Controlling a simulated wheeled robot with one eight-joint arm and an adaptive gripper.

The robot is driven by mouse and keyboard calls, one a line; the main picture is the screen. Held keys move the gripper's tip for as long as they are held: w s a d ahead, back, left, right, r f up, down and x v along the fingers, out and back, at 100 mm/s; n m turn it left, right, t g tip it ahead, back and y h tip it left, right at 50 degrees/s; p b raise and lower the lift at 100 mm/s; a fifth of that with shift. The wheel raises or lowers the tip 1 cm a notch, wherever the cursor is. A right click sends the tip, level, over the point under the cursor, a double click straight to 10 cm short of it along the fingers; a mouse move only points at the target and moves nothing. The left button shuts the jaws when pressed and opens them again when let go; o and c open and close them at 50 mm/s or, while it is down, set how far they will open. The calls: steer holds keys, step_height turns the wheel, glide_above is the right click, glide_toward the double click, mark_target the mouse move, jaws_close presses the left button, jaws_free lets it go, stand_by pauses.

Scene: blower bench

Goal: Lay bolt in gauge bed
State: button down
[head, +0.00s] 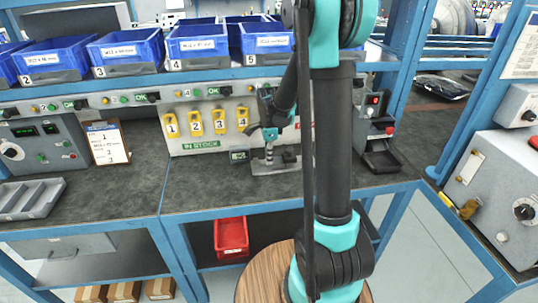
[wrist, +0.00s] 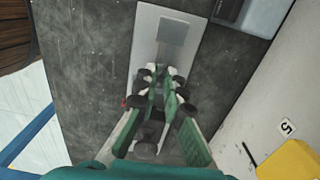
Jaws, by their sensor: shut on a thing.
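My gripper (head: 268,143) points down over a light grey plate gauge (head: 285,168) on the bench, in front of the yellow tags. In the wrist view the gripper (wrist: 162,72) has its fingertips close together above this plate (wrist: 148,30), which carries a darker square block (wrist: 176,32) ahead of the fingers. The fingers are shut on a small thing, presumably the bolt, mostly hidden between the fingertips. I cannot tell whether it touches the gauge bed.
A small dark display (head: 240,156) stands left of the plate. The panel with yellow tags (head: 194,122) rises behind it. A black holder (head: 380,155) stands to the right. Blue bins (head: 198,45) line the shelf above.

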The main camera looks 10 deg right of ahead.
stand_by(0.4)
steer(key=c, duration=1.6)
jaws_free()
steer(key=shift+o, duration=0.2)
step_height(320, 180, up, 12)
